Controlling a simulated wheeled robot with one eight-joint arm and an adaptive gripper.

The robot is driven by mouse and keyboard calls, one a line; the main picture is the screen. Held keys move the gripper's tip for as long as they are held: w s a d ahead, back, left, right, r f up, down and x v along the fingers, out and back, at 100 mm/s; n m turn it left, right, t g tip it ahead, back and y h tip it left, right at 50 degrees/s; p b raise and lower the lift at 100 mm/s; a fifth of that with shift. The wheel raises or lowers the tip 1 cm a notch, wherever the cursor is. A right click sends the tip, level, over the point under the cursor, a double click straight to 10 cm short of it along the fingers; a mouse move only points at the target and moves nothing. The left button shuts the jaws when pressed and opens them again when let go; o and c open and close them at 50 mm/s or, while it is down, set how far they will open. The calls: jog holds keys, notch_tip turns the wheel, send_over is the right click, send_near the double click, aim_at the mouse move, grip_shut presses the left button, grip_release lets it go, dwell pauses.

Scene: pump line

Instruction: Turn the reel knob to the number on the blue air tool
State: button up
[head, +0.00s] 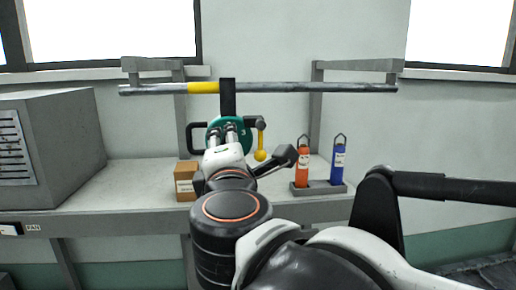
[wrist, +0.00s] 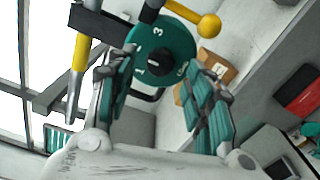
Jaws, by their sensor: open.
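The green round reel knob (head: 243,133) hangs under the pipe, partly hidden by my gripper in the head view. In the wrist view the green disc (wrist: 172,47) shows white numbers 1 and 3 and a dark hub; its lower edge is partly covered. My gripper (head: 224,129) is in front of the knob. In the wrist view my gripper (wrist: 160,82) is open, with the disc showing between and beyond its fingers; I cannot tell if they touch it. The blue air tool (head: 338,164) stands in a grey holder; its label is too small to read.
An orange tool (head: 303,168) stands beside the blue one. A yellow ball lever (head: 260,155) hangs right of the knob. A cardboard box (head: 185,186) and a grey cabinet (head: 62,140) stand on the bench to the left. The pipe (head: 290,88) runs above.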

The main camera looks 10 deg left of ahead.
jog(key=v, duration=1)
jog(key=shift+s, duration=0.2)
jog(key=w+d+f+m+g+h+b, duration=0.15)
jog(key=d+f+m+b, duration=0.35)
jog(key=f, duration=0.6)
jog(key=w+d+f+m+g+h+b, duration=0.1)
jog(key=d+f+m+g+h+b, duration=0.15)
jog(key=d+f+b, duration=0.75)
jog(key=w+d+f+m+g+h+b, duration=0.2)
jog(key=d+f+m, duration=0.2)
jog(key=f, duration=0.9)
jog(key=s+d+f+m+g+b, duration=0.1)
jog(key=s+d+f+m+b, duration=0.1)
jog(key=f+b, duration=0.4)
jog(key=s+d+f+m+g+y+b, duration=0.1)
jog(key=d+f+m+b, duration=0.3)
jog(key=f, duration=1.1)
jog(key=s+d+f+m+g+b, duration=0.2)
jog(key=f+m+b, duration=0.3)
jog(key=f+b, duration=0.4)
jog(key=shift+s+d+f+m+y, duration=0.35)
jog(key=shift+s+d+f, duration=0.3)
jog(key=shift+f, duration=0.2)
